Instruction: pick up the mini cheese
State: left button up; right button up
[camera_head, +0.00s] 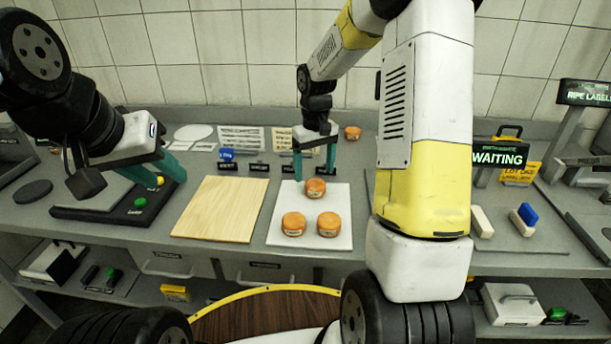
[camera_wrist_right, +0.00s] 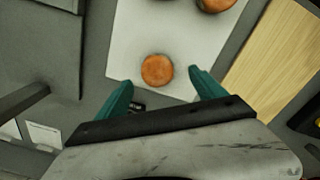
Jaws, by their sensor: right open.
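Three small orange cheese wheels sit on a white board (camera_head: 280,240): a back one (camera_head: 316,188), a front left one (camera_head: 294,224) and a front right one (camera_head: 328,224). My right gripper (camera_head: 314,172) is open, pointing down above the back cheese. In the right wrist view, that cheese (camera_wrist_right: 157,70) shows centred between the teal fingertips (camera_wrist_right: 160,78), with nothing held. Whether the fingers reach down beside it is unclear. My left gripper (camera_head: 168,172) hangs over the dark tray at the left; its finger gap is not clear.
Another orange cheese (camera_head: 353,132) sits at the back of the counter. A wooden board (camera_head: 220,208) lies left of the white board. A dark tray (camera_head: 110,208) with coloured buttons is further left. A WAITING sign (camera_head: 499,156) and blocks stand right. My right arm hides part of the counter.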

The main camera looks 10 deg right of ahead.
aim_at(316, 182)
jog(key=f, duration=0.5)
jog(key=shift+w+d+f, duration=0.2)
jog(key=shift+d, duration=0.05)
jog(key=shift+c, duration=0.2)
jog(key=c, duration=1.5)
